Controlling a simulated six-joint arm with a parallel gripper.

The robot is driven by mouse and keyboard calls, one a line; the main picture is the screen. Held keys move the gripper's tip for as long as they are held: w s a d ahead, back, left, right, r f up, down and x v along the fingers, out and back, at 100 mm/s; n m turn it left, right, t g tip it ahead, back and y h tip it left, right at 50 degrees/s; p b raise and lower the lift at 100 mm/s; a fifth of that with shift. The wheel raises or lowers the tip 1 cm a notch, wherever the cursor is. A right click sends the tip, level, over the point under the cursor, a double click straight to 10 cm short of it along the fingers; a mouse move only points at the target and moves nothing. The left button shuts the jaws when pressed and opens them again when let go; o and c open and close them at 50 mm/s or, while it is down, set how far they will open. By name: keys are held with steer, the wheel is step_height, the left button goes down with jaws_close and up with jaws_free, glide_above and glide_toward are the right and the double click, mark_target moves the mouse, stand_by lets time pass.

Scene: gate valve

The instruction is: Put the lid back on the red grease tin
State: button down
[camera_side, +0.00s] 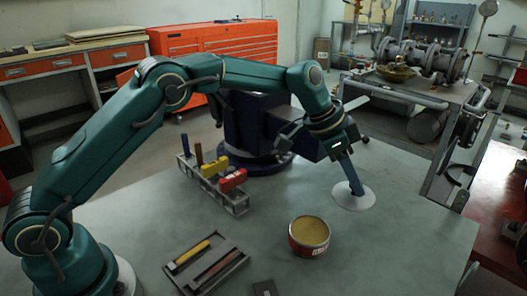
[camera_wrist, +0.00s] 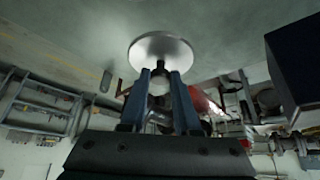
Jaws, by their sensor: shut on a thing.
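The red grease tin (camera_side: 309,236) stands upright and open on the grey-green table, with yellowish grease showing inside its rim. The lid (camera_side: 343,197) is a pale, round metal disc to the right of and behind the tin. My gripper (camera_side: 356,189) points down at the middle of the lid. In the wrist view the blue fingers of my gripper (camera_wrist: 160,80) are shut around the knob at the centre of the lid (camera_wrist: 160,45). The lid is apart from the tin. I cannot tell whether it touches the table or hangs just above it. The tin is not clear in the wrist view.
A metal rack (camera_side: 235,204) with coloured-handled tools stands left of the tin. A tray (camera_side: 185,271) with a yellow and a reddish bar lies front left. A dark blue machine body (camera_side: 247,120) stands behind the rack. The table right of the tin is clear.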

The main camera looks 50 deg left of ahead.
steer(key=shift+r, duration=0.3)
steer(key=shift+s+f+m, duration=0.2)
steer(key=shift+m, duration=0.1)
steer(key=s+a+r, duration=0.2)
steer(key=s+a, duration=0.1)
steer(key=s, duration=0.5)
steer(key=shift+s+a+f, duration=0.1)
steer(key=shift+f, duration=1.6)
steer(key=shift+s+a+f, duration=0.1)
steer(key=shift+f, duration=1.55)
steer(key=shift+f, duration=0.15)
steer(key=c, duration=0.6)
jaws_free()
steer(key=shift+o, duration=0.2)
